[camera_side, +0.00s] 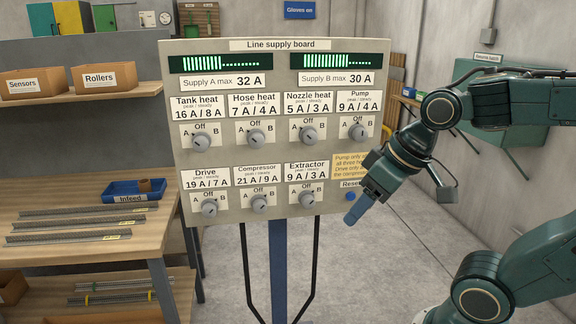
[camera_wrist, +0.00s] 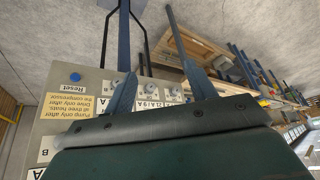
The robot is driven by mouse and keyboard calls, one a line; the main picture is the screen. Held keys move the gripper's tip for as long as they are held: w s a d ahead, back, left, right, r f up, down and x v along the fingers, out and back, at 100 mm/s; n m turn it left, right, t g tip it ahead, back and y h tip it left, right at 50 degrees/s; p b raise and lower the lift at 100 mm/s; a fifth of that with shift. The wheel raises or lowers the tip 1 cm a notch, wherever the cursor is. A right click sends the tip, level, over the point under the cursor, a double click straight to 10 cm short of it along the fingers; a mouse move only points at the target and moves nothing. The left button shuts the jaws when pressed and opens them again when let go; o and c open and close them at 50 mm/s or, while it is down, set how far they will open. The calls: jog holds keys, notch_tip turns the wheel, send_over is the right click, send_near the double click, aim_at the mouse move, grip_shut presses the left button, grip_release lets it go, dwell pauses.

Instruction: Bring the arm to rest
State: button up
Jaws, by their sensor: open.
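My gripper (camera_side: 358,209) is in front of the lower right corner of the line supply board (camera_side: 240,225), pointing down and left. Its blue fingers are apart with nothing between them; in the wrist view both fingers (camera_wrist: 159,72) show spread. The blue Reset button (camera_side: 350,196) sits just to the left of and above the fingertips; I cannot tell the exact gap. The Reset button also shows in the wrist view (camera_wrist: 76,77). The board carries several grey knobs, such as Pump (camera_side: 358,132) and Extractor (camera_side: 306,199). Their exact pointer settings are hard to read.
The Supply A bar display (camera_side: 221,63) and Supply B bar display (camera_side: 340,60) are partly lit green. A wooden workbench (camera_side: 60,195) with metal strips and a blue Infeed tray (camera_side: 118,191) stands at left. Floor (camera_side: 390,270) below my gripper is clear.

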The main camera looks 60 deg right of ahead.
jog(key=s, duration=0.3)
jog(key=shift+s+a+r+n, duration=0.15)
jog(key=shift+a+r+n, duration=0.05)
jog(key=shift+r+n, duration=0.15)
dwell(0.9)
